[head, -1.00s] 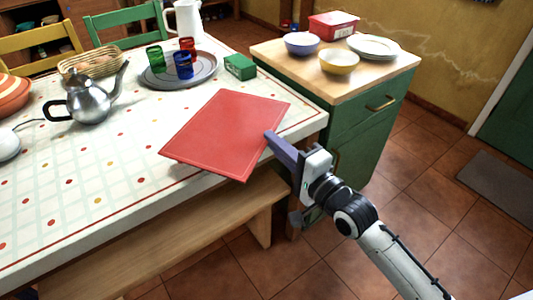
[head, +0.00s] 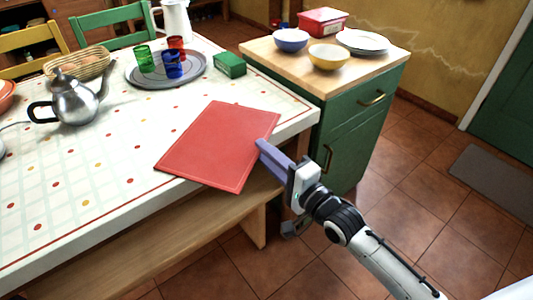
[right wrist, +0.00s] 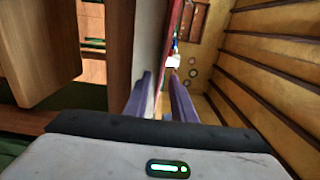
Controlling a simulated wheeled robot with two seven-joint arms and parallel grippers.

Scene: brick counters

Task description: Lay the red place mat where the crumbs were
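The red place mat (head: 218,143) is flat and level at the table's front right, its near corner sticking out past the front edge. I cannot tell whether it touches the table (head: 110,165). My right gripper (head: 261,146) is at the mat's right edge, shut on it. In the right wrist view the mat shows edge-on as a thin red strip (right wrist: 171,40) between the fingers (right wrist: 162,80). Coloured dots cover the tablecloth; I cannot make out crumbs among them. My left gripper is out of view.
A metal teapot (head: 75,101), a grey tray (head: 190,78) with several coloured glasses, and a green box (head: 230,65) stand behind the mat. A wooden bench (head: 150,240) runs below the front edge. A green cabinet (head: 345,140) with bowls stands right. The table's left front is clear.

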